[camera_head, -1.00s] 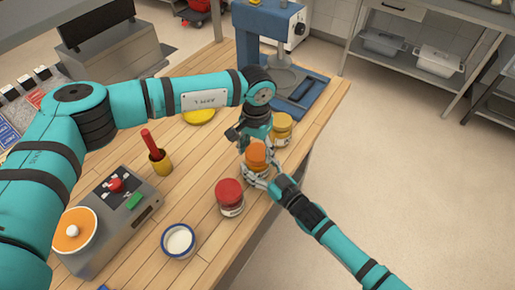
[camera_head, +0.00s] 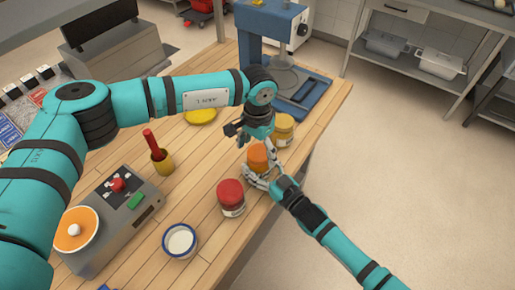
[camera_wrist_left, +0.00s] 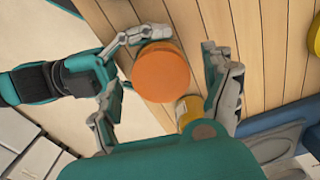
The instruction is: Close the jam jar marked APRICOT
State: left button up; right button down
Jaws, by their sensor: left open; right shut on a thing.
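A jar with an orange lid (camera_head: 258,155) stands near the table's right edge, between a red-lidded jar (camera_head: 231,193) and a yellow-lidded jar (camera_head: 283,124). I cannot read APRICOT on any jar. My right gripper (camera_head: 258,174) is shut on the orange-lidded jar's body, low down. My left gripper (camera_head: 254,144) is open just above that jar, pointing down. In the left wrist view the orange lid (camera_wrist_left: 160,72) lies between the left gripper's spread fingers, apart from them. Whether the lid is fully seated cannot be told; the jar body is mostly hidden.
A white bowl with a blue rim (camera_head: 165,246), a machine with an orange disc (camera_head: 143,212) and a yellow cup with a red-handled tool (camera_head: 162,163) stand on the wooden table. A blue mixer (camera_head: 262,35) stands at the back. Floor lies right of the table.

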pick_arm(q)
jog(key=shift+r, duration=2.2)
